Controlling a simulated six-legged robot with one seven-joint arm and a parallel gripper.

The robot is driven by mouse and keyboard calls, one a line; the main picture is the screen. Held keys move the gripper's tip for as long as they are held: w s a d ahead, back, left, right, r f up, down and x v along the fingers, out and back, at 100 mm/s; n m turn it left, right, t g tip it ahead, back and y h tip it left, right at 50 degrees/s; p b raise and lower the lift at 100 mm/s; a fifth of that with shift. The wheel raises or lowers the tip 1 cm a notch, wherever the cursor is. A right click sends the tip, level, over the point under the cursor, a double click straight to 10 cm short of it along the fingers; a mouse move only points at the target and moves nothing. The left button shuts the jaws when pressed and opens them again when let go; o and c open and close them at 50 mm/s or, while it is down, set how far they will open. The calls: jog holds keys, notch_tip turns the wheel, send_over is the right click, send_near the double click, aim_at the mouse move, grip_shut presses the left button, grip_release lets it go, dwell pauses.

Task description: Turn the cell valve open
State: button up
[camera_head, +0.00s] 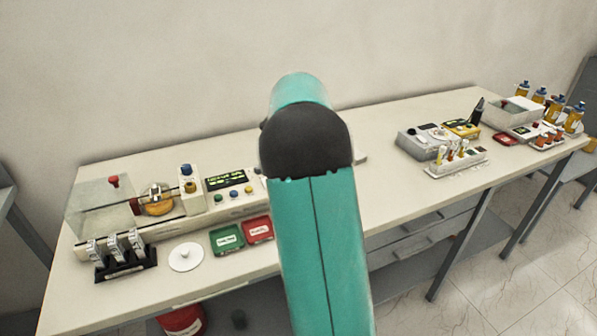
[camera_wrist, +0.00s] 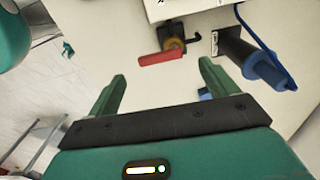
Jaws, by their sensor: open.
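The valve shows in the wrist view as a small brass-coloured body (camera_wrist: 174,44) with a flat red lever (camera_wrist: 160,59). The lever points left and slightly down in the picture. My gripper (camera_wrist: 163,72) is open, with its two green fingers on either side of the lever in the picture. The lever lies just beyond the fingertips and nothing is held. I cannot tell the remaining depth. In the head view my arm hides the gripper and the valve.
A blue cylindrical part with a blue cable (camera_wrist: 266,65) sits right of the valve. On the bench (camera_head: 140,300) are a clear-covered test device (camera_head: 105,205), a green tray (camera_head: 227,239), a red tray (camera_head: 258,229) and a white disc (camera_head: 186,257). Bottles (camera_head: 555,107) stand far right.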

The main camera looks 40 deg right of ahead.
notch_tip(320, 180, up, 9)
jog(key=shift+r, duration=0.15)
dwell(0.5)
